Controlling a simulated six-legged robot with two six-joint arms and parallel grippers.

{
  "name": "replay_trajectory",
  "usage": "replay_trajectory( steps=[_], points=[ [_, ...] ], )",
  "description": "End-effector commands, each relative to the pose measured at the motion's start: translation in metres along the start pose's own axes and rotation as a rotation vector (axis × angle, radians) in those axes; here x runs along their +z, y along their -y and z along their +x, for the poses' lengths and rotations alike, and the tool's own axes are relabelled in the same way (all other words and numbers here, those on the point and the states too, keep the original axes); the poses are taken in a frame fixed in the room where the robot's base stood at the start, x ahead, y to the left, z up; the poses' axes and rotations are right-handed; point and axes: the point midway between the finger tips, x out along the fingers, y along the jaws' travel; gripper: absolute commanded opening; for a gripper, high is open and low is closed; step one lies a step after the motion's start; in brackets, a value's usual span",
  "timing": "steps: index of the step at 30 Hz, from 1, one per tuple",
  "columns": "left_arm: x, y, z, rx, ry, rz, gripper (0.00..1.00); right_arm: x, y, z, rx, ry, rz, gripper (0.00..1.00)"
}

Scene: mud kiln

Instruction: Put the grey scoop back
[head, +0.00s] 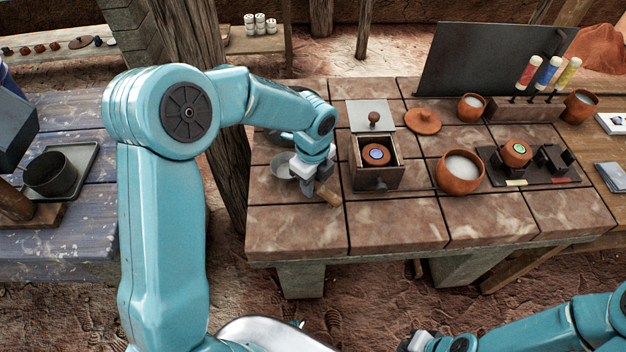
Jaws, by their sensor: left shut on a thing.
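The grey scoop (281,167) is at the left end of the tiled table, its round bowl pointing left and its light wooden handle sticking out to the lower right. My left gripper (311,187) comes down from above and is shut on the scoop, hiding its middle. I cannot tell whether the scoop touches the tiles. My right gripper (416,341) shows only in part at the bottom edge; its jaws are not clear.
A wooden box (376,178) with an open top stands just right of the scoop. The front-left tiles are clear.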

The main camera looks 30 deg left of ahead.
Motion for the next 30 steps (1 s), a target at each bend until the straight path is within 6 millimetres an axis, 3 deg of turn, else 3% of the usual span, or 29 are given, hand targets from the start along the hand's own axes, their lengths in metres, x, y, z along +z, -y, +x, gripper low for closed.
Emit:
replay_trajectory(
  steps=[13, 14, 16, 17, 26, 30],
  points=[
    [0.0, 0.0, 0.01, 0.001, 0.0, 0.0, 0.0, 0.0, -0.002, 0.007, 0.0, 0.0, 0.0, 0.0],
    [0.0, 0.0, 0.01, 0.001, 0.0, 0.0, 0.33, 0.0, -0.002, 0.006, 0.0, 0.0, 0.0, 0.0],
    [0.0, 0.0, 0.009, 0.001, 0.0, 0.0, 0.56, 0.0, -0.002, 0.006, 0.0, 0.0, 0.0, 0.0],
    [0.0, 0.0, 0.01, 0.001, 0.0, 0.0, 0.59, 0.0, -0.002, 0.006, 0.0, 0.0, 0.0, 0.0],
    [0.0, 0.0, 0.008, 0.0, 0.0, 0.0, 0.59, 0.0, -0.002, 0.006, 0.0, 0.0, 0.0, 0.0],
    [0.001, 0.001, -0.009, -0.003, 0.002, -0.001, 0.59, 0.0, -0.002, 0.004, 0.0, 0.0, 0.0, 0.0]
  ],
)
